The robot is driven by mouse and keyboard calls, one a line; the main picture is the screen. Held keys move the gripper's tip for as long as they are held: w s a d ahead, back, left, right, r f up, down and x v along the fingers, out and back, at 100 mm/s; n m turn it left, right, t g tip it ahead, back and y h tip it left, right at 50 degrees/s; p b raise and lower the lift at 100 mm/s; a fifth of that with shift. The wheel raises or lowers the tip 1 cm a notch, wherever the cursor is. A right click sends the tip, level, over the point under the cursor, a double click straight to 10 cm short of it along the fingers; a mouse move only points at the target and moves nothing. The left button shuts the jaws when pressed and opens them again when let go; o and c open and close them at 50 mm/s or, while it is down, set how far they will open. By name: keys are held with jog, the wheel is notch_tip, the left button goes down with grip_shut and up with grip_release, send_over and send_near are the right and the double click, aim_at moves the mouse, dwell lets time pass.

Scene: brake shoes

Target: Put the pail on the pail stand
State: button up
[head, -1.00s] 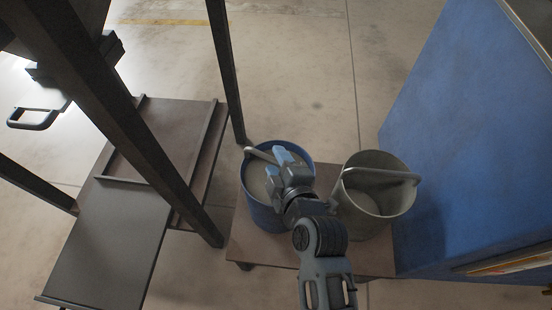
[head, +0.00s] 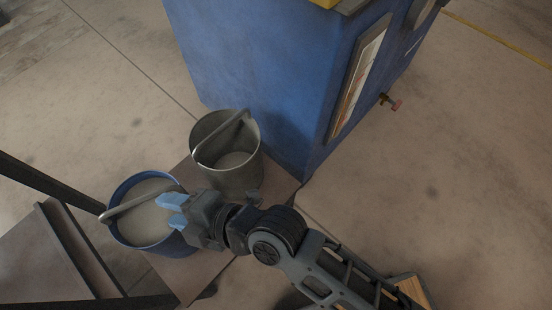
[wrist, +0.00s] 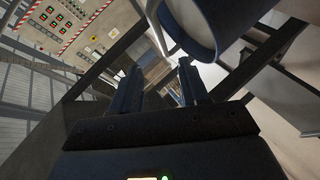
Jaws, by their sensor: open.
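A blue pail (head: 144,232) with a pale inside and a raised grey handle stands at the lower left of the head view. A grey metal pail (head: 234,177) with its own handle stands just beyond it, to the right. Both rest on a low brown platform (head: 207,268); I cannot tell whether this is the pail stand. My gripper (head: 173,209) is open at the right side of the blue pail, its blue fingertips overlapping the rim. Contact is unclear. The wrist view shows the open fingers (wrist: 158,85) with nothing clearly between them and a blue pail at upper right.
A large blue cabinet (head: 270,70) stands right behind the grey pail. A dark ledged surface (head: 50,260) with dark frame bars lies at left. A wooden-topped item (head: 412,290) shows at lower right. Floor at right is clear. The wrist view shows a button panel (wrist: 75,22).

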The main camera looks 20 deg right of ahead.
jog(key=s+d+m+t+h, duration=0.35)
jog(key=d+m, duration=0.25)
jog(key=d, duration=0.5)
jog(key=s+d+m+t+h, duration=0.2)
jog(key=s+d+m, duration=0.3)
jog(key=d, duration=0.7)
jog(key=s+d+r+m+t+h, duration=0.2)
jog(key=s+d+r+m+h, duration=0.4)
jog(key=s+d+r+m, duration=0.4)
jog(key=s+r+m, duration=0.2)
jog(key=s+m, duration=0.1)
jog(key=shift+s+d, duration=0.35)
jog(key=shift+d, duration=0.05)
